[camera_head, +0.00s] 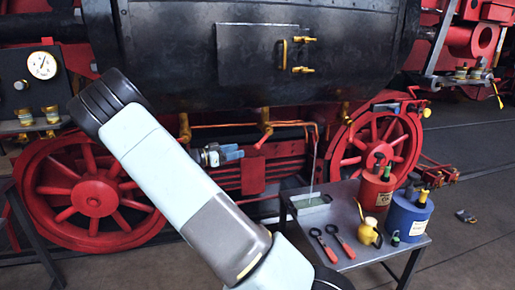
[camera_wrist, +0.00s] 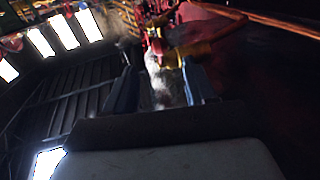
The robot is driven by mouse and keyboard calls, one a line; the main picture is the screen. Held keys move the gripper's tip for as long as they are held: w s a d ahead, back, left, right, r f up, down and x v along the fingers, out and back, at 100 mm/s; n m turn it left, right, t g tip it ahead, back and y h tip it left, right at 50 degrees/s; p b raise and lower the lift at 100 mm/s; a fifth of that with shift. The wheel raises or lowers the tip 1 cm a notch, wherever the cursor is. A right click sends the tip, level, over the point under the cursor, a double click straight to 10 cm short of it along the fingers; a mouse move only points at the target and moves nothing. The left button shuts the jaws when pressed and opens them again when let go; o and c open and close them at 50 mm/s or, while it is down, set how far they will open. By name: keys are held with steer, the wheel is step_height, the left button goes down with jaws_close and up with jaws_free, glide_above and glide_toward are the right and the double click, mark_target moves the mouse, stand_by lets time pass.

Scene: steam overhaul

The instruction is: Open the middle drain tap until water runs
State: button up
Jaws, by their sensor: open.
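The middle drain tap (camera_head: 266,124) is brass and hangs under the black boiler, with a small red lever (camera_head: 260,143) angled down to the left. My gripper (camera_head: 240,154) is left of and below the lever, fingers pointing right, apart from it in the head view. In the wrist view my gripper (camera_wrist: 162,88) is open, with its blue fingers either side of a whitish blurred patch. The brass tap (camera_wrist: 188,52) and red parts show just beyond the fingertips. A thin pale streak (camera_head: 313,165), looking like water, drops from the copper pipe's end towards a tray (camera_head: 311,203).
Other brass taps are at left (camera_head: 184,127) and right (camera_head: 346,113). A metal table (camera_head: 350,190) holds two red-handled tools (camera_head: 331,243), a yellow oil can (camera_head: 368,232), a red can (camera_head: 376,190) and a blue can (camera_head: 407,218). Red wheels flank my arm.

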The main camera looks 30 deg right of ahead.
mark_target(257, 146)
steer(key=d, duration=1)
steer(key=shift+s+d, duration=0.15)
steer(key=shift+s, duration=0.2)
steer(key=shift+c, duration=0.4)
jaws_close()
